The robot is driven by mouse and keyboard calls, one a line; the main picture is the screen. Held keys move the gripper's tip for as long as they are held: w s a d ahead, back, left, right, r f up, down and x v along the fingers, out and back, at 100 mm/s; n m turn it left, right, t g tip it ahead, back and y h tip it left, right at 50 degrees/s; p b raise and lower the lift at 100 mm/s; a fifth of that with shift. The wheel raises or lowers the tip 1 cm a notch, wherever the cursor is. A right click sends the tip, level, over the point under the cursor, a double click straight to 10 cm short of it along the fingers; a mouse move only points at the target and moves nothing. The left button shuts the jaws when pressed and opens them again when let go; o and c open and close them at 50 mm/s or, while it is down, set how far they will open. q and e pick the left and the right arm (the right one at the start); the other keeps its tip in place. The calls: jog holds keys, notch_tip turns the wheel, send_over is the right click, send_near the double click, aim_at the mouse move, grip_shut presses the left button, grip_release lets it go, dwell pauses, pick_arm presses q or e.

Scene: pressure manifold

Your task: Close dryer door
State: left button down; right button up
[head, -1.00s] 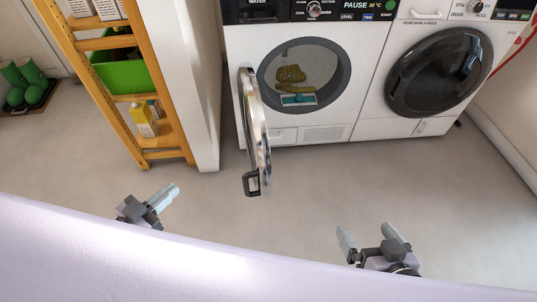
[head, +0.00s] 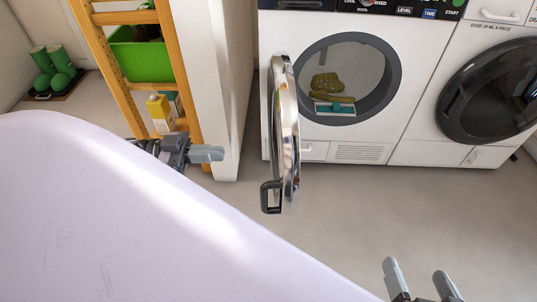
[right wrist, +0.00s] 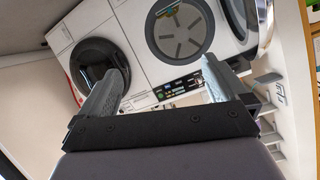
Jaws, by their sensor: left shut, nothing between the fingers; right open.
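The dryer (head: 378,134) is the left machine of two, with a round opening showing a yellow-green item and a teal-and-white item inside. Its door (head: 285,125) stands wide open, swung toward me on the left, seen nearly edge-on with a dark handle (head: 270,197) at its lower edge. My left gripper (head: 212,154) is shut and empty, left of the door and apart from it. My right gripper (head: 418,278) is open and empty over the floor, lower right, well away from the door. In the right wrist view its fingers (right wrist: 160,90) are spread and the dryer (right wrist: 146,60) appears upside down beyond.
A second machine with a closed dark door (head: 490,92) stands right of the dryer. A wooden shelf (head: 118,90) with a green bin (head: 142,58) and a yellow carton (head: 160,113) stands left, beside a white wall end (head: 206,90). The floor before the machines is clear.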

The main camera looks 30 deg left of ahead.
aim_at(284, 126)
pick_arm(q)
jog(key=b+x, duration=0.3)
jog(key=x, duration=0.8)
jog(key=shift+w+d, duration=0.25)
jog(key=shift+d, duration=0.05)
jog(key=shift+d, duration=0.15)
